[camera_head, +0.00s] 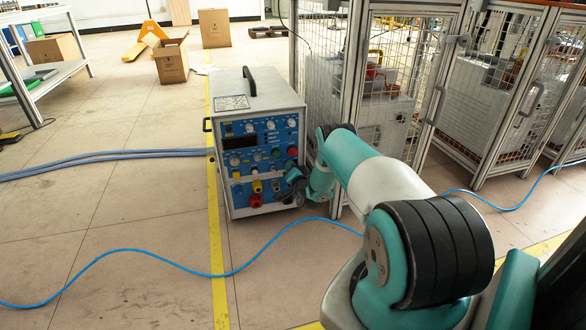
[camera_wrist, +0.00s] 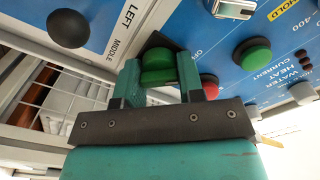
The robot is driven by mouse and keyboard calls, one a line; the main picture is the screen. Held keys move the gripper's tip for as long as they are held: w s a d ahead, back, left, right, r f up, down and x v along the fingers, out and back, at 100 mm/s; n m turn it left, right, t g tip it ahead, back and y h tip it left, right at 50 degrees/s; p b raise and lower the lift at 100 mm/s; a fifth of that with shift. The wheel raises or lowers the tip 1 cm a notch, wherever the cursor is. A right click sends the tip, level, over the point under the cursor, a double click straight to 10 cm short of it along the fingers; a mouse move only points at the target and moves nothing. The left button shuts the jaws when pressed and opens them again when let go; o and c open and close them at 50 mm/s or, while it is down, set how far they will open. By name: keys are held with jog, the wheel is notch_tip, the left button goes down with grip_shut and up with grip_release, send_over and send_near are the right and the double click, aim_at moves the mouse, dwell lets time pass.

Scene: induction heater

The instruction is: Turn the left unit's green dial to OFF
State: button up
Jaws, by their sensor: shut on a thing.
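The unit (camera_head: 255,101) is a white box with a blue front panel, standing on the floor left of my arm in the head view. My gripper (camera_head: 296,181) is at the lower right part of that panel. In the wrist view, my gripper (camera_wrist: 158,77) is shut on the green dial (camera_wrist: 156,58), with one finger on each side of its grip. A black base shows behind the dial. In the head view the dial is hidden by my gripper.
In the wrist view, a red button (camera_wrist: 210,88) and a green button (camera_wrist: 252,53) are close on the right, and a black knob (camera_wrist: 69,28) is at upper left. A mesh cage (camera_head: 375,70) stands right of the unit. A blue cable (camera_head: 170,262) crosses the floor.

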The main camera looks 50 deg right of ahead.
dwell(0.5)
jog(key=o, duration=0.9)
jog(key=shift+p+v, duration=7.3)
jog(key=shift+v, duration=1.35)
